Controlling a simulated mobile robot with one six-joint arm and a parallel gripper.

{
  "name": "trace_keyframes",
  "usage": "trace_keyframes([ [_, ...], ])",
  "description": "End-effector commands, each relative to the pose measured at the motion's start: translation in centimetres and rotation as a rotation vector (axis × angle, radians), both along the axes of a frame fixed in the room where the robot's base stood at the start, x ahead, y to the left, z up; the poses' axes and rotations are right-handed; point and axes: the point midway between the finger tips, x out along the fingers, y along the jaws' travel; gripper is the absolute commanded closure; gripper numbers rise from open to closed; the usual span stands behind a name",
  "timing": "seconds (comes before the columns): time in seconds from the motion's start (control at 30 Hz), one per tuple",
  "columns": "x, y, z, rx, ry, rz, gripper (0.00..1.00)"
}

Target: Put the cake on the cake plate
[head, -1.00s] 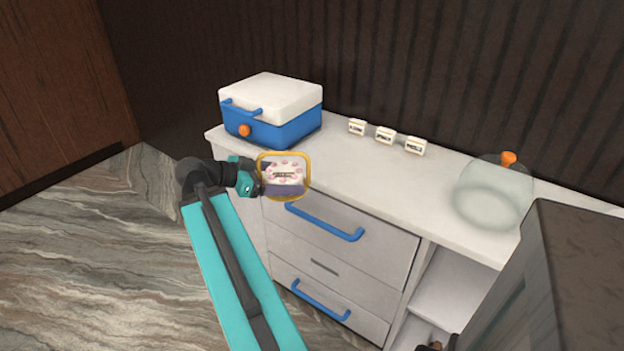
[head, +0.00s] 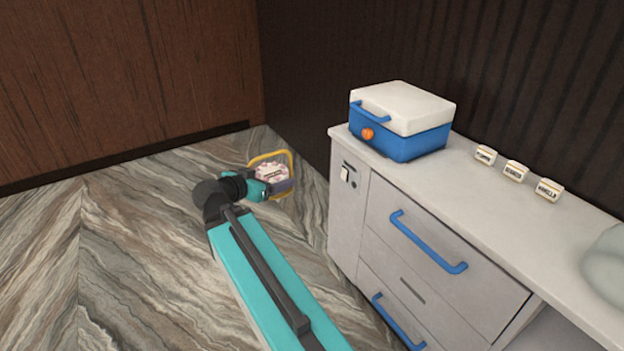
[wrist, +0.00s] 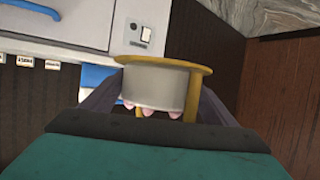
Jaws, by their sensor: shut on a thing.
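The cake (head: 271,171) is white with pink dots and dark lettering on top, with a yellow hoop-like frame around it. My gripper (head: 272,186) is shut on it and holds it in the air, over the floor in the picture, left of the counter. In the wrist view, the pale round side of the cake (wrist: 155,87) sits between both fingers, with a yellow disc and strip against it. A clear dome (head: 606,265) on the counter is cut off by the right edge of the head view. I cannot make out a cake plate.
A white counter (head: 470,180) with blue-handled drawers stands at right. Several small lettered blocks (head: 515,171) stand along the back. The marbled floor (head: 130,260) at left is clear, bounded by a brown wall.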

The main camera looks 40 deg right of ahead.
Motion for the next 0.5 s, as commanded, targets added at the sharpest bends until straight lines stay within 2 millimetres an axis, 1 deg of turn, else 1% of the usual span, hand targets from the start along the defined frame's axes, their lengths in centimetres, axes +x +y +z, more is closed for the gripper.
trace_keyframes([
  [0.03, 1.5, 1.7, 0.0, -0.002, 0.001, 0.062, 0.51],
  [0.17, 5.0, 6.0, -0.1, 0.0, 0.002, 0.225, 0.51],
  [0.2, 6.0, 7.4, -0.1, 0.0, 0.001, 0.277, 0.51],
  [0.27, 7.5, 9.4, 0.0, 0.001, 0.002, 0.355, 0.51],
  [0.3, 8.4, 10.9, 0.1, 0.002, 0.001, 0.409, 0.51],
  [0.37, 9.8, 13.1, 0.3, 0.002, 0.002, 0.492, 0.51],
  [0.4, 10.6, 14.6, 0.5, 0.002, 0.001, 0.549, 0.51],
  [0.5, 12.4, 17.9, 1.3, 0.002, 0.0, 0.684, 0.51],
])
